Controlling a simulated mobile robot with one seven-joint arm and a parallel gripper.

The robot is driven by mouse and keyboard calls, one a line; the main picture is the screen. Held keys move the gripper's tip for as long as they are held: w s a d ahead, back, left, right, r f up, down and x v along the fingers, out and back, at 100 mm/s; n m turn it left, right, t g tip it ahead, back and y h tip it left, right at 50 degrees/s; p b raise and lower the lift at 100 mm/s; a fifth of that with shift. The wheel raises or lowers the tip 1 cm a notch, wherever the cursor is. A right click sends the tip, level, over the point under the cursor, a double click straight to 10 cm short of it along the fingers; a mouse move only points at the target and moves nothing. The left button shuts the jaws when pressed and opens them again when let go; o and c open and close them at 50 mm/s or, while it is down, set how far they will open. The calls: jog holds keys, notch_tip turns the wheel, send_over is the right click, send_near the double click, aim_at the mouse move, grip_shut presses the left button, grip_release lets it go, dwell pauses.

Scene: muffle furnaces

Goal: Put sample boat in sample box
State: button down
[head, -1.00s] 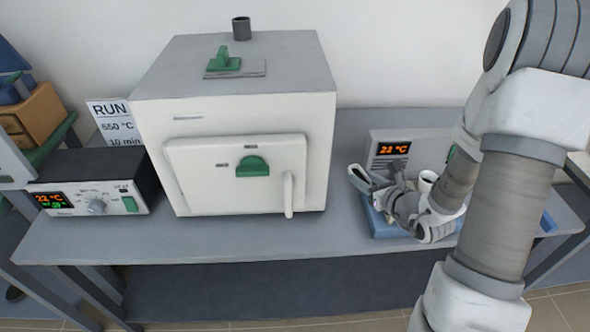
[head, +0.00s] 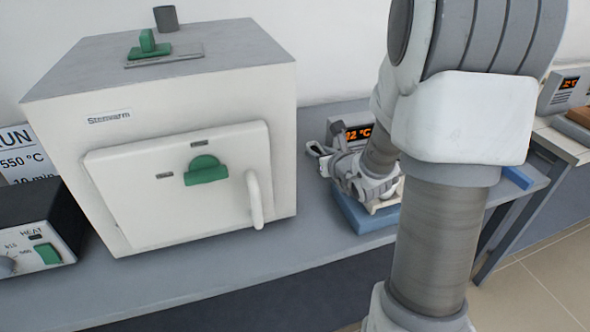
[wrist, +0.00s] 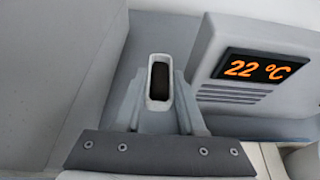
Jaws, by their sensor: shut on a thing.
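The sample boat, a small white oblong dish (wrist: 151,99) with dark contents, is held between the two fingers of my gripper (wrist: 160,104) in the wrist view. The gripper is shut on it, and the boat's open top is visible. I cannot identify the sample box in either view; my arm hides part of the bench.
A white furnace (head: 110,205) with its door shut stands left of my gripper. A grey unit showing 22 °C (wrist: 228,88) is close at the right in the wrist view. A blue tray (head: 362,222) lies under my wrist. A second table (head: 560,145) stands at the right.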

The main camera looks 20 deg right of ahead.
jog(key=b, duration=0.2)
send_over(306, 171)
notch_tip(306, 171, down, 4)
jog(key=shift+f, duration=0.1)
jog(key=shift+f+b, duration=0.6)
jog(key=shift+f, duration=1.25)
jog(key=shift+f, duration=0.15)
jog(key=c, duration=0.9)
grip_release()
jog(key=shift+f, duration=0.1)
jog(key=shift+c, duration=0.2)
jog(key=o, duration=0.4)
jog(key=shift+o, duration=0.2)
jog(key=shift+r, duration=0.2)
